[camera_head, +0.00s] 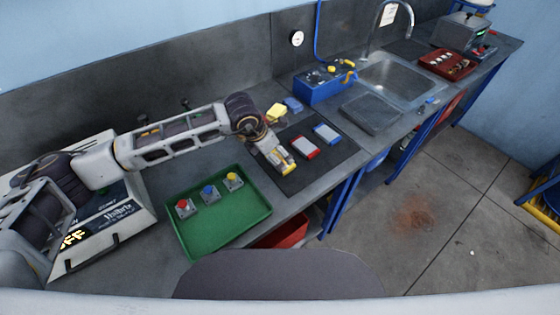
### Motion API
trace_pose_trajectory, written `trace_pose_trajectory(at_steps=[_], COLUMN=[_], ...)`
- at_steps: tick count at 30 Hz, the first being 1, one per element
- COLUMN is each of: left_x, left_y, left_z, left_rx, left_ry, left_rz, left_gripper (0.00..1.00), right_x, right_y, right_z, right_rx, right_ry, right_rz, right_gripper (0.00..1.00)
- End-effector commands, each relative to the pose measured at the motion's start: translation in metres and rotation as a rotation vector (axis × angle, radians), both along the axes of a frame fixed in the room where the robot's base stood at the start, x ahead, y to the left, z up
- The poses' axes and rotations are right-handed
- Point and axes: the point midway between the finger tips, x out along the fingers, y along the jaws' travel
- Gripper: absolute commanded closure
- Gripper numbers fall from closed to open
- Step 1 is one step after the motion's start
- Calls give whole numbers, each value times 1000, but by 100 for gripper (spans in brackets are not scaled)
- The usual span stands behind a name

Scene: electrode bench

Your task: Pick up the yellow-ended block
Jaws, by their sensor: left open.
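The yellow-ended block (288,170) lies on the dark mat (317,161), at the left of a row with a red-ended block (304,147) and a blue-ended block (326,134). My left gripper (279,159) is open and points down at the yellow-ended block. It partly hides the block, and whether the fingers touch it cannot be told. My right gripper is not in view.
A green tray (222,233) with red, blue and yellow button-topped pieces stands in front of my left arm. A blue box (322,87), a sink (393,78) and a red tray (447,64) are farther back. Yellow and blue pads (277,112) lie behind the gripper.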

Motion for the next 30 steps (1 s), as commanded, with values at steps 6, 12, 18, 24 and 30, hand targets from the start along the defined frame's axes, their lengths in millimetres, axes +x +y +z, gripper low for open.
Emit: trace_pose_trajectory(at_steps=[6, 12, 18, 24, 30], left_x=[5, 10, 12, 12, 12], left_y=[-6, -12, -14, -13, -13], left_z=[-17, -36, -42, -43, -42], left_rx=[1, -1, 0, 0, 0], left_ry=[2, 2, 0, 0, 0], left_rz=[1, 0, 0, 0, 0], left_gripper=[0, 0, 0, 0, 0], right_x=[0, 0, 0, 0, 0], right_y=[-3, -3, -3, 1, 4], right_z=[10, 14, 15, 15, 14], right_rx=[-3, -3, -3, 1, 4], right_ry=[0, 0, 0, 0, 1], right_rz=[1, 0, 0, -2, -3], right_gripper=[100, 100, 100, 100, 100])
